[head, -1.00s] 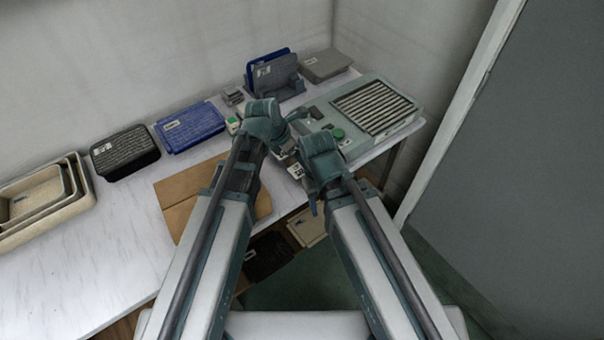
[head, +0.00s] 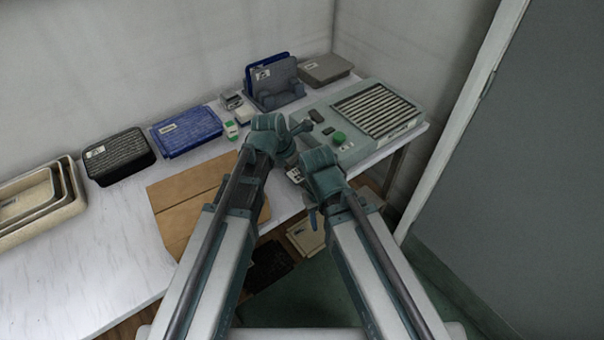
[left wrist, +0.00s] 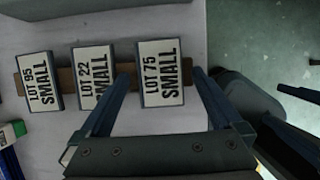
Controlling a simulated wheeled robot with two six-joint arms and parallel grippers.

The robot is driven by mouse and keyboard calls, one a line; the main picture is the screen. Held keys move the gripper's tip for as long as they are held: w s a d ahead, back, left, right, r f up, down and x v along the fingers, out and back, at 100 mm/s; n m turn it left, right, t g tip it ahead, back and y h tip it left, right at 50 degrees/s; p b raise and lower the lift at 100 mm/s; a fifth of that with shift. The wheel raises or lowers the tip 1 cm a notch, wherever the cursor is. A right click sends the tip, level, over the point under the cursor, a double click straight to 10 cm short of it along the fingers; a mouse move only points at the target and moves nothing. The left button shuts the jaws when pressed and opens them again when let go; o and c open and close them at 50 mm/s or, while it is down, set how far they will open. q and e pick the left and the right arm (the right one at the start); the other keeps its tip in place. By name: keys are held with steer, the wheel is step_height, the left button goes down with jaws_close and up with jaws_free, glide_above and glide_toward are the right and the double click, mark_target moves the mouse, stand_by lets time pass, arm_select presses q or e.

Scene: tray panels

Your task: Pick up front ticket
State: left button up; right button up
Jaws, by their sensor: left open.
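Three white tickets with black print stand in a row on a brown strip (left wrist: 120,80) in the left wrist view. They read LOT 95 SMALL (left wrist: 40,82), LOT 22 SMALL (left wrist: 92,72) and LOT 75 SMALL (left wrist: 162,72). The LOT 75 ticket is closest to the table's front edge. My left gripper (left wrist: 163,80) is open, its fingers on either side of the LOT 75 ticket with gaps showing. A white ticket (head: 294,174) also shows below my left gripper (head: 287,157) in the head view. My right gripper (head: 312,212) hangs by the front edge; its jaws are unclear.
A grey panel unit (head: 350,143) with a slatted grille and green button stands behind the grippers. A blue tray (head: 188,130), black tray (head: 120,156) and beige nested trays (head: 65,210) line the wall. A cardboard piece (head: 185,195) lies left of my left arm.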

arm_select(q)
steer(key=shift+f, duration=0.15)
arm_select(e)
steer(key=shift+f, duration=0.2)
arm_select(q)
steer(key=c, duration=1.3)
steer(key=shift+o, duration=0.2)
steer(key=shift+r, duration=0.2)
arm_select(e)
steer(key=shift+r, duration=0.25)
